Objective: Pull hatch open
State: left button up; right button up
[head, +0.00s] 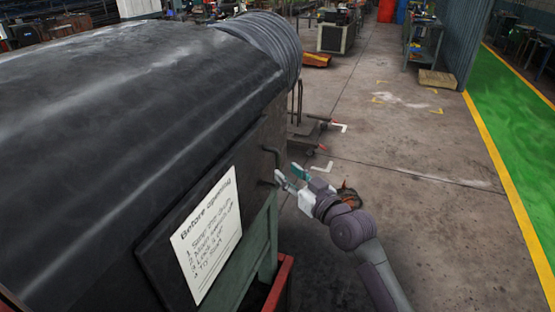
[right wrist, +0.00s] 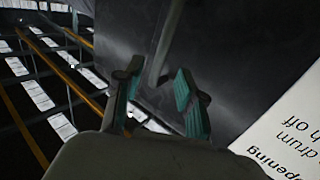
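A large black drum (head: 130,95) fills the left of the head view. A dark bar handle (head: 271,152) stands out from its dark lower side face (head: 248,165); I cannot make out the hatch's full outline. My right gripper (head: 288,176) is beside the handle's lower end, its teal fingers apart. In the right wrist view the gripper (right wrist: 155,98) is open, and the handle bar (right wrist: 168,35) runs up ahead, roughly in line with the gap between the fingers. Whether a finger touches it I cannot tell. My left gripper is out of view.
A white "Before Opening" sign (head: 207,235) sits on a dark panel left of the handle. A green stand (head: 257,252) and red frame (head: 279,284) are below. A trolley (head: 304,128) is behind. The concrete floor (head: 430,195) to the right is mostly clear.

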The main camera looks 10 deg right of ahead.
aim_at(279, 165)
jog(key=x, duration=0.5)
jog(key=shift+w+p, duration=0.25)
jog(key=shift+p, duration=0.15)
grip_shut()
